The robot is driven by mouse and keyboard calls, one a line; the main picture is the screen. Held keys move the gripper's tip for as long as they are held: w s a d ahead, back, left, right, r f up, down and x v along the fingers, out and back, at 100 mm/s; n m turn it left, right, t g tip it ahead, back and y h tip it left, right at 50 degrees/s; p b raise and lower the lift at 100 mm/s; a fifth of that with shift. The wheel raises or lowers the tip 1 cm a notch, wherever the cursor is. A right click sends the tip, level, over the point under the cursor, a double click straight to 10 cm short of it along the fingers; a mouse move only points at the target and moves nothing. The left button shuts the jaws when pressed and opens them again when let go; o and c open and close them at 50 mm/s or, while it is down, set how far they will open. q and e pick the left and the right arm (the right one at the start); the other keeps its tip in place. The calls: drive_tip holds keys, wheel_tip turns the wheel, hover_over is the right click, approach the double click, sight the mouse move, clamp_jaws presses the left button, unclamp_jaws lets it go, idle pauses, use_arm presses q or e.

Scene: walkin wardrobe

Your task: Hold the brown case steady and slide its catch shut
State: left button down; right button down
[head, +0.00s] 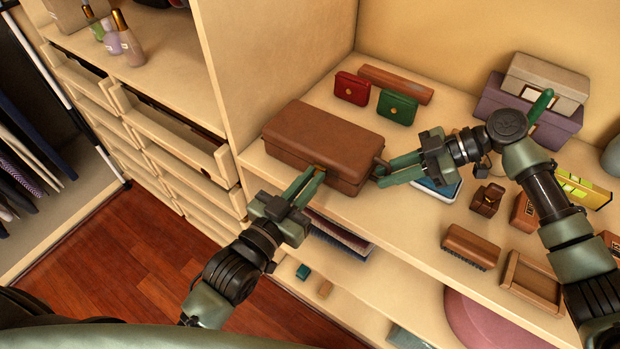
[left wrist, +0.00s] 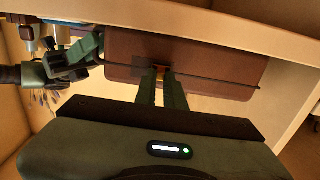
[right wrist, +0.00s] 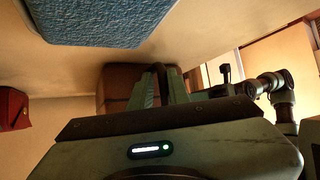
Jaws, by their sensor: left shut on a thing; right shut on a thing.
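The brown case (head: 325,135) lies closed on the shelf in the head view, its long front side facing me. My left gripper (head: 318,172) is at the middle of that front side, shut on the small catch, which shows yellowish between the fingertips in the left wrist view (left wrist: 160,76). My right gripper (head: 381,172) is at the case's right end, shut on a dark handle there. The handle shows as a dark curved piece between the fingers in the right wrist view (right wrist: 160,78). The fingers hide most of the catch, so its position cannot be told.
A blue-and-white item (head: 437,188) lies under my right wrist. A brush (head: 470,246) and tray (head: 531,282) are at right. The shelf's front edge is close to the case.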

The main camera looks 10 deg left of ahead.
use_arm(q)
drive_tip(key=shift+s+d, duration=0.25)
drive_tip(key=shift+d, duration=0.25)
drive_tip(key=shift+s+d, duration=0.2)
drive_tip(key=shift+d, duration=0.3)
drive_tip(key=c, duration=1.5)
unclamp_jaws()
use_arm(e)
drive_tip(key=shift+f, duration=0.1)
use_arm(q)
drive_tip(key=v, duration=1.2)
